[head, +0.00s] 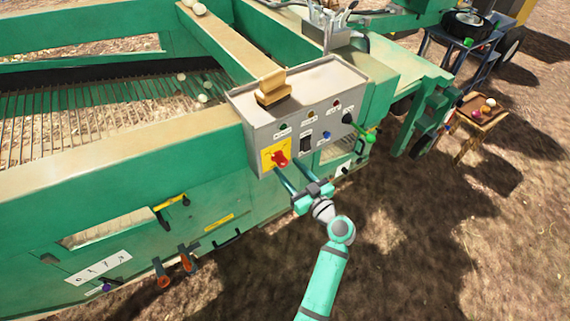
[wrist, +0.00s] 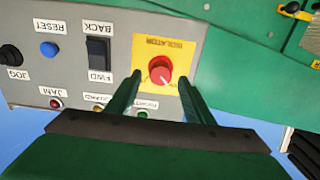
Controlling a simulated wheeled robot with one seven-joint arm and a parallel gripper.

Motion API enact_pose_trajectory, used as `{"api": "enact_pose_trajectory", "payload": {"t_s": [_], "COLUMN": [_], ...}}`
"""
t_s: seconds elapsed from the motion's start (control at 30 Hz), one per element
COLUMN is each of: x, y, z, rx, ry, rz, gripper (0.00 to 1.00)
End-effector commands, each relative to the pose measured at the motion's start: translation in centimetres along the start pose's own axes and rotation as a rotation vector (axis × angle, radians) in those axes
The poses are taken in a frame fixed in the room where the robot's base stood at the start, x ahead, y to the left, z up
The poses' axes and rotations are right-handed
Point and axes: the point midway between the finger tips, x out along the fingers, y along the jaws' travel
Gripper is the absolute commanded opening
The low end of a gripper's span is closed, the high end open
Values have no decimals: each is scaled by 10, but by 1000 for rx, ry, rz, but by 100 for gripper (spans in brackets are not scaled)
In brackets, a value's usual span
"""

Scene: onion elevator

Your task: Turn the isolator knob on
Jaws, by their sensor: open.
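The isolator knob (head: 279,158) is red and sits on a yellow plate at the lower left of the grey control box (head: 262,113). In the wrist view the red knob (wrist: 161,71) shows between my two fingers, with the yellow isolator plate (wrist: 150,48) around it. A pale mark shows on the knob's face. My gripper (head: 288,170) is open, its fingers pointing at the box. In the wrist view my gripper (wrist: 160,92) has one finger on each side of the knob. I cannot tell whether either finger touches it.
A black back/fwd rocker switch (wrist: 97,52), a blue reset button (wrist: 49,49) and a black jog knob (wrist: 10,55) are on the same panel. A wooden block (head: 272,87) lies on top of the box. A small table (head: 478,115) stands at the right.

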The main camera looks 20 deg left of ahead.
Motion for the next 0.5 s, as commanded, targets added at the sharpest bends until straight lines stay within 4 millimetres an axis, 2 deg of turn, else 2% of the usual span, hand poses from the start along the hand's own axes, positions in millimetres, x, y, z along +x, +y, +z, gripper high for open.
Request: {"api": "enact_pose_trajectory", "payload": {"t_s": [0.2, 0.5], "x": [24, 29], "y": [-1, -1], "z": [0, 1], "rx": [1, 1], "ry": [0, -1], "rz": [-3, 0], "gripper": [47, 47]}}
